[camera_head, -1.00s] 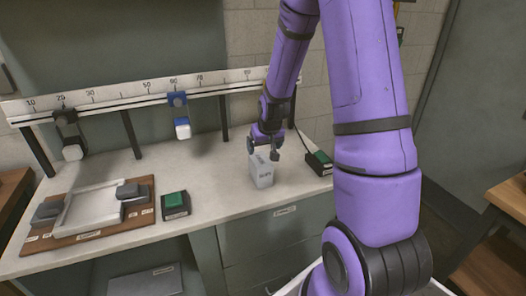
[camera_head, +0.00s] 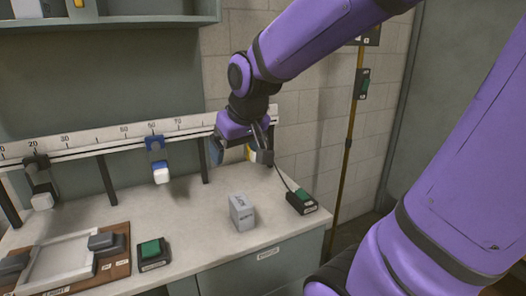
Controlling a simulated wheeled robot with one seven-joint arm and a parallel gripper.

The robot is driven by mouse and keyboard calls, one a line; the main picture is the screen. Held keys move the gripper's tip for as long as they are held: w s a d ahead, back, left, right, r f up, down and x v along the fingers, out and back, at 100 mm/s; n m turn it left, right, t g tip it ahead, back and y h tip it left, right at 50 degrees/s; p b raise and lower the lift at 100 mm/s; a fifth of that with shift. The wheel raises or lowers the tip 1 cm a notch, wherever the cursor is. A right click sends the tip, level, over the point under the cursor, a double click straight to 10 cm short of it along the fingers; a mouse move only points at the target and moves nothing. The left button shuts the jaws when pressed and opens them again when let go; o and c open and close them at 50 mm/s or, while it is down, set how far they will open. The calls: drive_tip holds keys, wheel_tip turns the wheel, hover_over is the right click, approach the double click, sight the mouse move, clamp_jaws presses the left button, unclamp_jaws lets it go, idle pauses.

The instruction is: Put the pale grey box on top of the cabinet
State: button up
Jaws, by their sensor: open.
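The pale grey box (camera_head: 241,214) stands upright on the pale top (camera_head: 200,238) of the grey cabinet-like bench, towards its right end. It has small dark print on its side. My gripper (camera_head: 241,152) is open above and behind the box in the picture, clear of it, with its fingers spread. Nothing shows held between the fingers. A small yellow patch (camera_head: 252,153) shows by the right finger; I cannot tell what it belongs to.
A green-button box (camera_head: 302,202) with a cable stands right of the grey box. Another green-button box (camera_head: 152,253) stands left, beside a brown board with a tray (camera_head: 62,262). A numbered rail (camera_head: 100,138) with sliders runs behind. A shelf (camera_head: 150,19) hangs upper left.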

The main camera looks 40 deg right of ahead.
drive_tip(key=s+a+r, duration=0.1)
drive_tip(key=s+r, duration=0.1)
drive_tip(key=s, duration=0.4)
drive_tip(key=s+a+r+n, duration=0.1)
drive_tip(key=s+a+r, duration=0.1)
drive_tip(key=s, duration=0.4)
drive_tip(key=shift+s+a+r+y, duration=0.15)
drive_tip(key=shift+a+r+y, duration=0.05)
drive_tip(key=shift+a+y, duration=0.1)
